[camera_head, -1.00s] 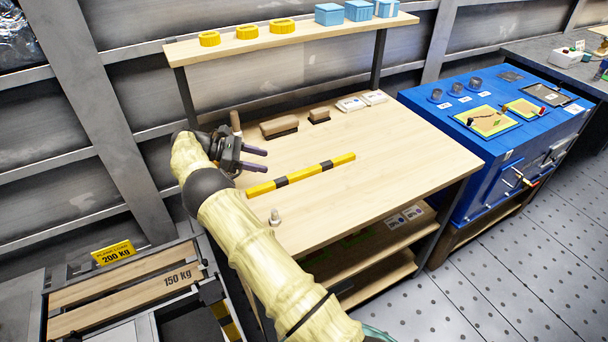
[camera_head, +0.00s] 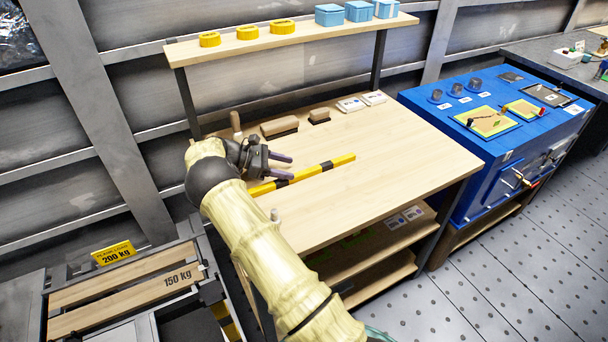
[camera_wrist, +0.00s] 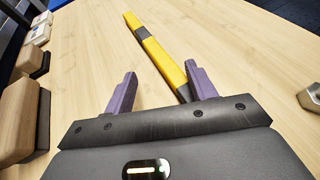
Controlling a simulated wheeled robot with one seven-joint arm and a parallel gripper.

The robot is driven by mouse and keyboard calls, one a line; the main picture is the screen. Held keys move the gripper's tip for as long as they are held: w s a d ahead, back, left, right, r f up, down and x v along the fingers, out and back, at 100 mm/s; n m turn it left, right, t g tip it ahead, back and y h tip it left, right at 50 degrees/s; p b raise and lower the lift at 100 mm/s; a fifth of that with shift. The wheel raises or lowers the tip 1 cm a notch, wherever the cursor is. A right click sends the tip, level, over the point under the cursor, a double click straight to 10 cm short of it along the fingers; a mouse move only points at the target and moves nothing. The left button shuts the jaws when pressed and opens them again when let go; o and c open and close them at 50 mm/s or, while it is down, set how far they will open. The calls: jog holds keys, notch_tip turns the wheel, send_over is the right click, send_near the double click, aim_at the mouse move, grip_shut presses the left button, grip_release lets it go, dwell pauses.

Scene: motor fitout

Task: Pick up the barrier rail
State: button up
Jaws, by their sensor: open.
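The barrier rail (camera_head: 335,162) is a yellow bar with dark bands. It lies flat on the light wooden workbench (camera_head: 392,167). In the wrist view the barrier rail (camera_wrist: 158,52) runs from the upper middle down towards the right finger, where its near end is hidden. My gripper (camera_head: 286,168) is low over the bench at the rail's left part. I cannot tell whether the right finger touches the rail.
Brown-topped blocks (camera_head: 280,127) and white-labelled boxes (camera_head: 351,104) lie along the bench's back. A metal fitting (camera_wrist: 309,95) stands right of the gripper in the wrist view. A shelf (camera_head: 300,38) with yellow rings and blue boxes spans above. The bench's right side is clear.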

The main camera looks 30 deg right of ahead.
aim_at(303, 172)
jog(key=x, duration=0.4)
jog(key=shift+s+d+f, duration=0.1)
jog(key=shift+s+d, duration=0.2)
jog(key=shift+s, duration=0.05)
jog(key=c, duration=1.2)
jog(key=shift+o, duration=0.2)
